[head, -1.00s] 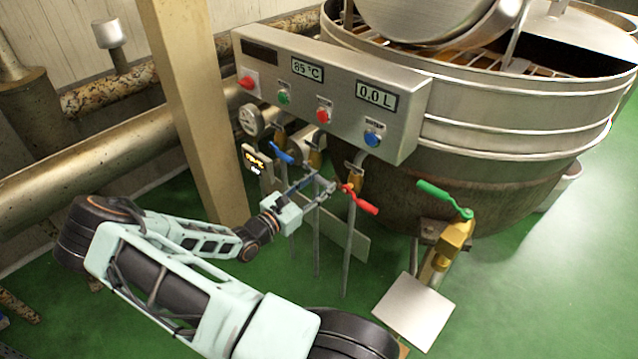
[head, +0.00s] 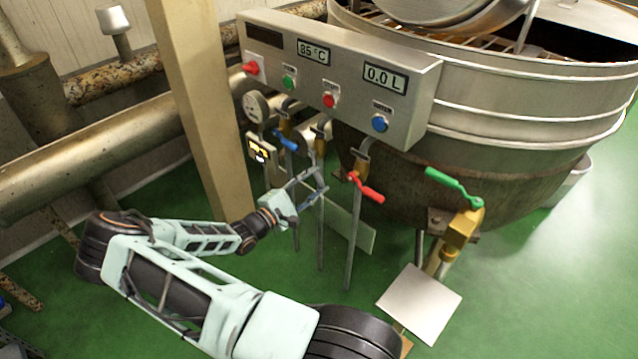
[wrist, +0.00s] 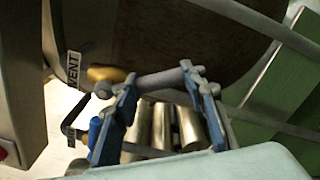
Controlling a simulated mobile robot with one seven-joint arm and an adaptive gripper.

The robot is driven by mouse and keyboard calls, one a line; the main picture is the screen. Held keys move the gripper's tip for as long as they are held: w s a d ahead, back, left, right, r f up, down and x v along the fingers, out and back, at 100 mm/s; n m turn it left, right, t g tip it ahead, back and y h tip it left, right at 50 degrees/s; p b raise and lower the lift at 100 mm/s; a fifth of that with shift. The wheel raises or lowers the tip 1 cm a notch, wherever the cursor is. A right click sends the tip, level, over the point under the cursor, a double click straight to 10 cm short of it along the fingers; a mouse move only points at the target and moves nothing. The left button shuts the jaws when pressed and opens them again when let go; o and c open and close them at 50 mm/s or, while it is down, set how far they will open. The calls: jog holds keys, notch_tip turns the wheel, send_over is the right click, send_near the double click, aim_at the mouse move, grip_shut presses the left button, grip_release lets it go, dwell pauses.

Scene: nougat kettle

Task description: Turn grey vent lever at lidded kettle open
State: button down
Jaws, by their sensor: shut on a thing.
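The lidded kettle (head: 520,120) stands at the right rear in the head view, with a control panel (head: 345,85) in front. My gripper (head: 312,184) is below the panel, between the blue lever and the red lever. In the wrist view, my gripper (wrist: 160,92) has its blue-padded fingers on either side of the grey vent lever (wrist: 160,80). The lever runs across between the fingertips, and the gripper is shut on it. A VENT label (wrist: 72,68) and a brass fitting (wrist: 105,74) show at its left end. In the head view the fingers largely hide the lever.
A blue lever (head: 285,141) is just left of my gripper and a red lever (head: 366,188) just right. A green lever (head: 455,185) sits on a brass valve farther right. A beige post (head: 200,120) stands left. Green floor is open at right.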

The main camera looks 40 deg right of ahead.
jog(key=shift+w+a+f+m+b, duration=0.1)
jog(key=shift+w+f+m+b, duration=0.25)
jog(key=shift+w+m, duration=0.6)
jog(key=shift+w+a+f+m+b, duration=0.15)
jog(key=shift+w+m+b, duration=0.35)
jog(key=shift+m, duration=0.75)
jog(key=shift+w+f+m+b, duration=0.3)
jog(key=shift+w+m, duration=0.45)
jog(key=shift+m, duration=0.35)
jog(key=c, duration=1.2)
grip_release()
jog(key=shift+r, duration=0.1)
jog(key=a, duration=0.8)
jog(key=s+a, duration=0.1)
jog(key=a, duration=0.3)
